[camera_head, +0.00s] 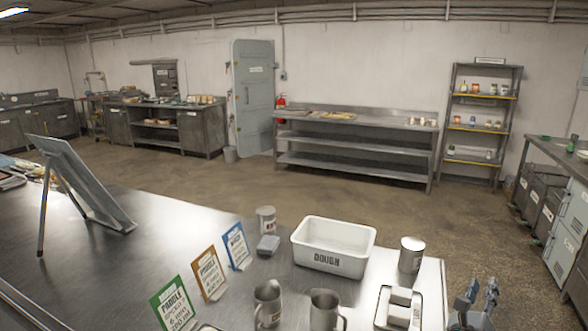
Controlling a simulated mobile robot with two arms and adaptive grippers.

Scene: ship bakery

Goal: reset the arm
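My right gripper (481,291) shows at the bottom right, just beyond the right end of the steel table (190,225). Its two fingers point up and stand apart, with nothing visible between them. The rest of the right arm is cut off by the lower picture edge. My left gripper and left arm are not in view.
Near the gripper on the table are a white dough bin (333,262), a can (411,255), a butter dish-like white item (399,308) and metal mugs (325,310). Small signs (175,307) and a slanted board (85,185) stand farther left. Floor (455,225) beyond is clear.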

